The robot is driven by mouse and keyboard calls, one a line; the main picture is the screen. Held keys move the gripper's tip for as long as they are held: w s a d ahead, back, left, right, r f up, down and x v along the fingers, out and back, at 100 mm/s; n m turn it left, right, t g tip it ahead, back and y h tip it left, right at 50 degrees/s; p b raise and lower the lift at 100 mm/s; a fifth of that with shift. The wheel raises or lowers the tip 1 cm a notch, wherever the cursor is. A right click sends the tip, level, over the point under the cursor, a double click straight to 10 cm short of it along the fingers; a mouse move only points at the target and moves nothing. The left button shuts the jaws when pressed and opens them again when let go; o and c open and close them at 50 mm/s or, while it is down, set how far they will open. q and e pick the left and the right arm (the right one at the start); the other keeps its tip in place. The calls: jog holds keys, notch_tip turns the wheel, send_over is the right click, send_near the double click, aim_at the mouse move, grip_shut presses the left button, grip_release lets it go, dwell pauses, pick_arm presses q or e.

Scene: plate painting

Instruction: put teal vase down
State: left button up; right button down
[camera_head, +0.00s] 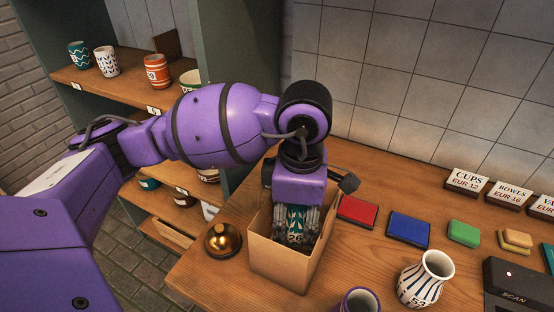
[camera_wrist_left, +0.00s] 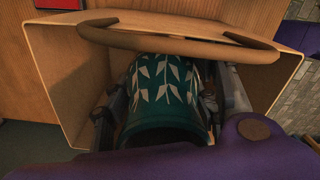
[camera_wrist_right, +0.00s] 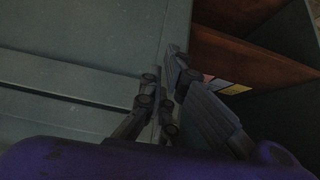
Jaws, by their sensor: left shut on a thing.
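The teal vase (camera_wrist_left: 165,95), with pale leaf sprigs, is between the fingers of my left gripper (camera_head: 297,222), which is shut on it. In the head view, the vase (camera_head: 296,228) shows only in part, between the fingers. The vase and fingertips are inside an open-topped paper bag (camera_head: 277,262) on the wooden counter. Whether the vase touches the bag's bottom is hidden. In the right wrist view, my right gripper (camera_wrist_right: 163,100) has its fingers close together with nothing seen between them, beside a grey-green panel.
The bag's handle (camera_wrist_left: 180,42) arches beside the vase. Red (camera_head: 357,211) and blue (camera_head: 408,229) pads, a striped vase (camera_head: 424,278) and a purple cup (camera_head: 359,301) are to the right. Shelves (camera_head: 120,75) hold several cups.

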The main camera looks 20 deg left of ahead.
aim_at(296, 234)
pick_arm(q)
jog(key=shift+f, duration=0.7)
notch_tip(296, 234, down, 4)
jog(key=shift+w+r, duration=0.1)
jog(key=shift+r, duration=0.05)
jog(key=o, duration=1.4)
pick_arm(e)
jog(key=shift+f, duration=0.1)
